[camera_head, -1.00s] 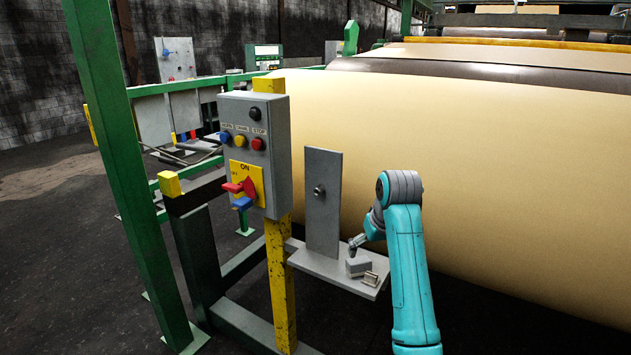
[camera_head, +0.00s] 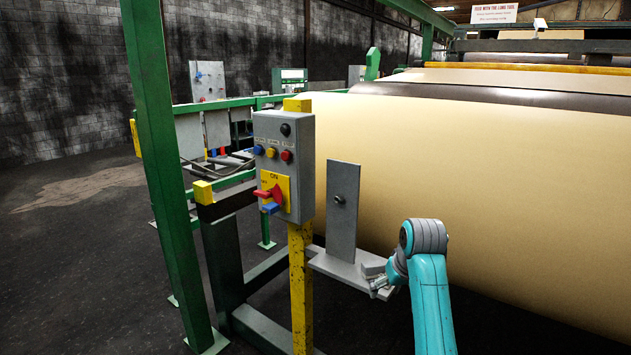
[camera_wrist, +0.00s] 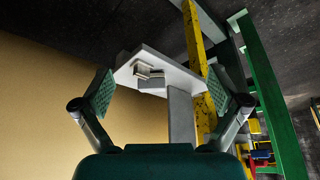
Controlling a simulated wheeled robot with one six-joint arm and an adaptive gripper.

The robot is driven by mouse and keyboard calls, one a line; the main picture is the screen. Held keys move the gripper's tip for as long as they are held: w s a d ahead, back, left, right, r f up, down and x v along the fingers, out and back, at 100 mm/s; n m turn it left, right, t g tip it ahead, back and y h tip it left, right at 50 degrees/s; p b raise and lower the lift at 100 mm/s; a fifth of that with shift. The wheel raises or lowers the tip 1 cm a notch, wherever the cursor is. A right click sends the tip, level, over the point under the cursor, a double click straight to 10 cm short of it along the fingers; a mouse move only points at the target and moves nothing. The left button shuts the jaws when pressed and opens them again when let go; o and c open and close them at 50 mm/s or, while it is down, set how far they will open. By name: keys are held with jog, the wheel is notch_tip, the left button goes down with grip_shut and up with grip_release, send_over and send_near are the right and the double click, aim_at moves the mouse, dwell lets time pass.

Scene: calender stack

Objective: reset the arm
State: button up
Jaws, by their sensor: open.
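My teal arm rises at the lower right of the head view, its bent joint in front of the large tan roll. My gripper (camera_head: 380,286) is at the end of the arm, small and partly hidden, by the right end of the grey shelf (camera_head: 330,264). In the wrist view my gripper (camera_wrist: 160,95) is open, its two green-padded fingers wide apart with nothing held between them. The shelf (camera_wrist: 180,76) shows beyond the fingers with a small metallic block (camera_wrist: 146,70) on it.
A grey control box (camera_head: 300,195) with buttons and a red-and-blue switch (camera_head: 268,197) is on a yellow post (camera_head: 300,270). A grey upright plate (camera_head: 343,180) stands on the shelf. The tan roll (camera_head: 480,180) fills the right. A green post (camera_head: 165,190) stands left; dark floor is open beyond it.

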jog(key=s+f+t, duration=0.1)
jog(key=s+f, duration=0.3)
jog(key=f, duration=0.9)
jog(key=s+f+m+t, duration=0.1)
jog(key=s+f+t, duration=0.1)
jog(key=s+f, duration=0.8)
jog(key=s+f+t, duration=0.2)
jog(key=s+f, duration=0.5)
jog(key=s, duration=0.5)
jog(key=s+r+t, duration=0.2)
jog(key=s+r, duration=0.1)
jog(key=s, duration=1.8)
jog(key=s+r+t, duration=0.3)
jog(key=s+r, duration=1.1)
jog(key=r, duration=0.1)
jog(key=shift+s+a+m+h, duration=0.3)
jog(key=shift+m, duration=0.1)
jog(key=shift+o, duration=0.3)
